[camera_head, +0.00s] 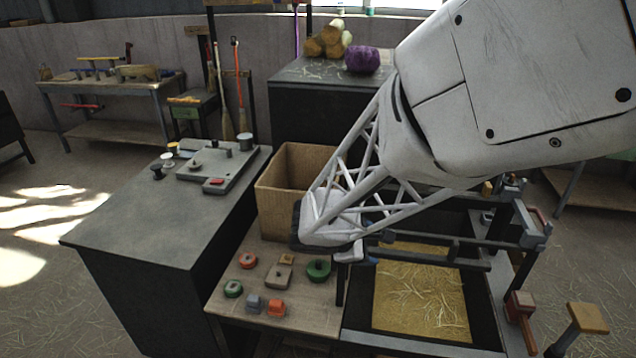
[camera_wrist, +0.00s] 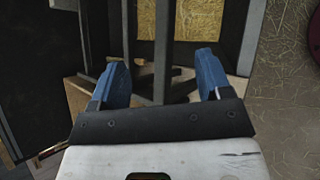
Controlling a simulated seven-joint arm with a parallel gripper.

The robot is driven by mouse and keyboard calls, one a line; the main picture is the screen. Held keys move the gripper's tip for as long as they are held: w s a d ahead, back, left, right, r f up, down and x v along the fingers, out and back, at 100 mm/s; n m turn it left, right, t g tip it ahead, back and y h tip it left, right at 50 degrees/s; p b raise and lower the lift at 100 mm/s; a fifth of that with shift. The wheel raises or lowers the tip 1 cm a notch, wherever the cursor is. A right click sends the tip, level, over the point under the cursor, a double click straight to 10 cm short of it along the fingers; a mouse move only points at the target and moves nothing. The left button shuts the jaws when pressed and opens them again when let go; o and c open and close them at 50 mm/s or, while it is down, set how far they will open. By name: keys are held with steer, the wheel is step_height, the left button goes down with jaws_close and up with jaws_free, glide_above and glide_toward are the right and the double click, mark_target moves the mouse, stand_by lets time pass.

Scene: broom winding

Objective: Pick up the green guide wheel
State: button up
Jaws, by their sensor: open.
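Two green round parts lie on the low wooden table. A larger green wheel (camera_head: 318,270) with a dark centre is at the right, near the table's right side. A smaller green wheel (camera_head: 233,289) is at the left edge. I cannot tell which is the guide wheel. My gripper (camera_wrist: 163,80) is open, its two blue fingers apart with nothing held between them. In the head view it is mostly hidden behind my arm, above and to the right of the larger green wheel. Neither green wheel shows clearly in the wrist view.
The wooden table (camera_head: 312,314) also holds red, orange, grey and tan parts close together. A cardboard box (camera_head: 284,184) stands behind it. A dark frame with bars surrounds a straw-covered yellow panel (camera_head: 420,300) at the right. A grey cabinet (camera_head: 165,225) stands left.

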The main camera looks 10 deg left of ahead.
steer(key=w+a+f+n+t, duration=0.25)
steer(key=a+f+n, duration=0.2)
steer(key=a, duration=0.45)
steer(key=n+t+y, duration=0.4)
steer(key=n+y, duration=0.5)
steer(key=n, duration=0.6)
glide_toward(232, 288)
steer(key=w, duration=0.1)
steer(key=shift+w+f+n+y, duration=0.2)
steer(key=shift+f+n+y, duration=0.05)
steer(key=shift+f+y, duration=0.25)
steer(key=shift+x, duration=1.3)
steer(key=shift+w, duration=0.15)
steer(key=shift+x, duration=2.5)
steer(key=shift+d+r, duration=0.1)
steer(key=shift+d, duration=0.05)
